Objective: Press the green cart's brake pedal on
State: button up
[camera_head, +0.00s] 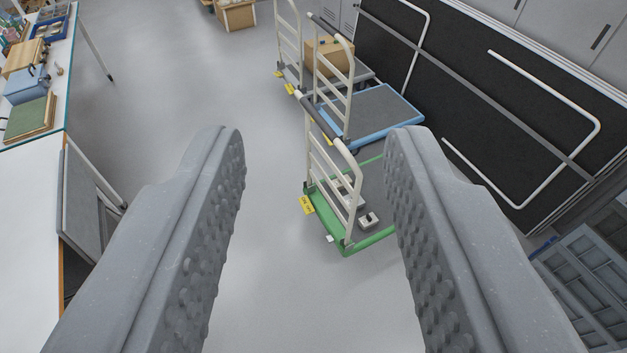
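The green cart (352,243) stands on the floor right of the picture's middle, with its pale tubular handle upright at the near left end. A yellow label (306,204) with dark marks sits at that end's outer edge. A small white piece (329,239) is at the same edge, nearer to me. I cannot tell which of these, if either, is the brake pedal or how it is set. My gripper (309,137) is open and empty, its studded fingers wide apart. The right finger hides part of the cart's deck.
A blue cart (384,134) stands just behind the green one, with another cart carrying a cardboard box (332,55) beyond. Black panels (480,95) line the right. A workbench (28,180) is at left. The grey floor (265,290) between is clear.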

aim_at(307, 205)
jog(key=i, duration=0.85)
jog(key=z, duration=0.05)
